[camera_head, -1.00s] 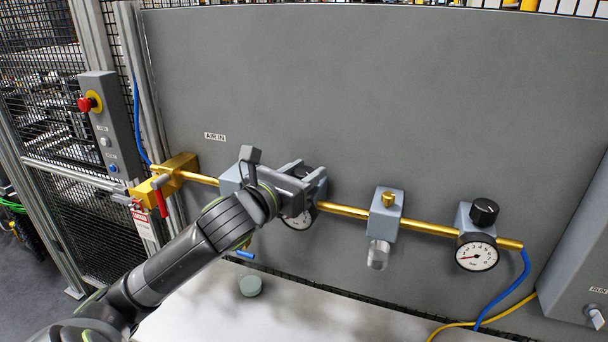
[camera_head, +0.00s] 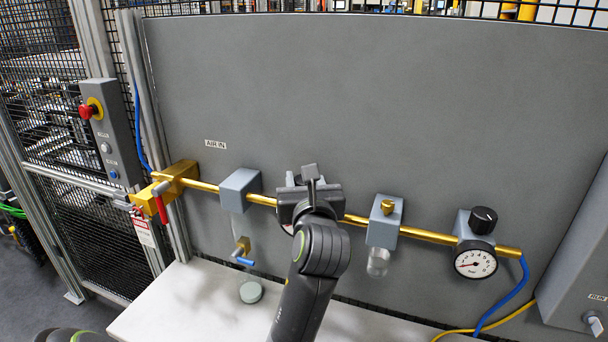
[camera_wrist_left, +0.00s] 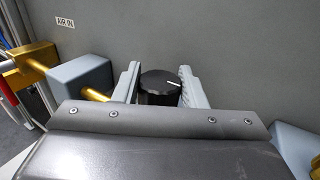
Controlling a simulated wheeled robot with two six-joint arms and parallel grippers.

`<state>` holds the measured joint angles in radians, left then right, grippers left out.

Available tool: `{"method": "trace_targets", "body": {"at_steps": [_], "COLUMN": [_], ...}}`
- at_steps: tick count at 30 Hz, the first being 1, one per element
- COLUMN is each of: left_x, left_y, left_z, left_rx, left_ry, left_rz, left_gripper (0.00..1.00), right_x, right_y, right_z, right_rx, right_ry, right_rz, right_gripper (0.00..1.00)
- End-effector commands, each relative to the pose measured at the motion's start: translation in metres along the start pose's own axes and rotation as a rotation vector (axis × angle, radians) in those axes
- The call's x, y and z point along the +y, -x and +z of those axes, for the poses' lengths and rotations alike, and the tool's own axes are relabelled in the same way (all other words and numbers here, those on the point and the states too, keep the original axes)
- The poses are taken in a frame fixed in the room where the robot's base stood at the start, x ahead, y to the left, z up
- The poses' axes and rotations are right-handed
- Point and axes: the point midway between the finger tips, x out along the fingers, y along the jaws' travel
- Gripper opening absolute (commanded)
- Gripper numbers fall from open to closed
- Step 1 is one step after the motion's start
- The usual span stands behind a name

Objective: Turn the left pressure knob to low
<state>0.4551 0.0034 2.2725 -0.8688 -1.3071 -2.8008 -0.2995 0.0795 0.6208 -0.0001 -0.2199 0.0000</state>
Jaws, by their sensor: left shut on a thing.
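The left pressure knob (camera_wrist_left: 158,95) is a black ribbed cylinder with a white line on its top. In the left wrist view the line points right and slightly toward the camera. My left gripper (camera_wrist_left: 160,88) is shut on this knob, one pale finger on each side. In the head view my left gripper (camera_head: 308,190) covers the left regulator and its knob. Only a sliver of its gauge (camera_head: 287,229) shows below the gripper, and its reading is hidden. My right gripper is not in view.
A brass pipe (camera_head: 430,234) runs along the grey panel. It carries a grey block (camera_head: 238,190), a filter unit (camera_head: 384,229) and a right regulator with a black knob (camera_head: 483,219) and gauge (camera_head: 475,264). A white table (camera_head: 190,305) lies below.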

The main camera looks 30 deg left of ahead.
Motion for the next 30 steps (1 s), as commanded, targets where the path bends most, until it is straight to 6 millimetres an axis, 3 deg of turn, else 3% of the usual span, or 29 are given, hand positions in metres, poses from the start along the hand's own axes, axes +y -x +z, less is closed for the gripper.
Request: {"method": "trace_targets", "body": {"at_steps": [15,30], "left_x": [-0.001,0.000], "left_y": [-0.001,-0.001], "left_z": [0.005,0.002], "left_rx": [0.000,-0.002], "left_ry": [-0.005,0.001], "left_rz": [0.457,0.725], "left_gripper": [0.15,0.15], "right_x": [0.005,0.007], "right_y": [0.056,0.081], "right_z": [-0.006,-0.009], "right_rx": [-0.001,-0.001], "right_ry": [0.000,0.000], "right_rz": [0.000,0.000], "right_gripper": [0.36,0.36]}}
